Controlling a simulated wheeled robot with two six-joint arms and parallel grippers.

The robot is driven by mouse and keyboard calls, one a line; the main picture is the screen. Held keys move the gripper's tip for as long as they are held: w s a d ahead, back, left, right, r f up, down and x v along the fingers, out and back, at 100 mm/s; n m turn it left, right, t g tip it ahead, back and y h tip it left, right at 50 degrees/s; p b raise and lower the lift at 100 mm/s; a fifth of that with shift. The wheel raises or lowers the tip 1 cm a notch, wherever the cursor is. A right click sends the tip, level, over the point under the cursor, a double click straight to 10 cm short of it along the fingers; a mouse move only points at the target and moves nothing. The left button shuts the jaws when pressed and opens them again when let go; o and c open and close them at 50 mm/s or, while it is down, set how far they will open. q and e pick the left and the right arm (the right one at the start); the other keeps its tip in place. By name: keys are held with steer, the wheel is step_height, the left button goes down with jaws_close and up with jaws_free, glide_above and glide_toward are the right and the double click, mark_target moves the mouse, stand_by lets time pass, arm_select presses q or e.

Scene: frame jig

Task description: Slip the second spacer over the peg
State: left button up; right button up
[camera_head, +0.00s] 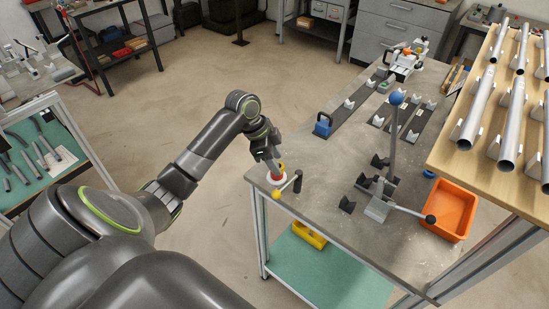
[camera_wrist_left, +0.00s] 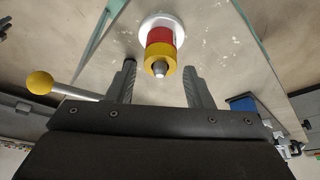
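The peg (camera_wrist_left: 160,70) stands on a round white base (camera_wrist_left: 162,22) at the table's near left corner, its grey tip showing. A red spacer (camera_wrist_left: 160,36) is around the peg against the base. A yellow spacer (camera_wrist_left: 159,56) is also around it, next to the red one, with the peg tip through its hole. In the head view the red spacer (camera_head: 276,174) and yellow spacer (camera_head: 281,166) are partly hidden by my left gripper (camera_head: 272,163). In the wrist view my left gripper (camera_wrist_left: 159,68) is open, its fingers on either side and apart from the yellow spacer. My right gripper is out of view.
A yellow-knobbed lever (camera_head: 276,194) is close beside the peg. A blue-knobbed lever (camera_head: 396,98), black V-blocks (camera_head: 347,204) and an orange bin (camera_head: 450,209) stand farther right. Metal tubes (camera_head: 478,107) lie on a raised wooden rack. Bare tabletop lies between the peg and the V-blocks.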

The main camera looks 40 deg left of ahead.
arm_select(q)
steer(key=shift+o, duration=0.8)
steer(key=shift+r, duration=0.25)
steer(key=b+v, duration=0.2)
steer(key=v, duration=1.5)
steer(key=shift+s+a+f, duration=0.1)
steer(key=shift+a+f, duration=0.05)
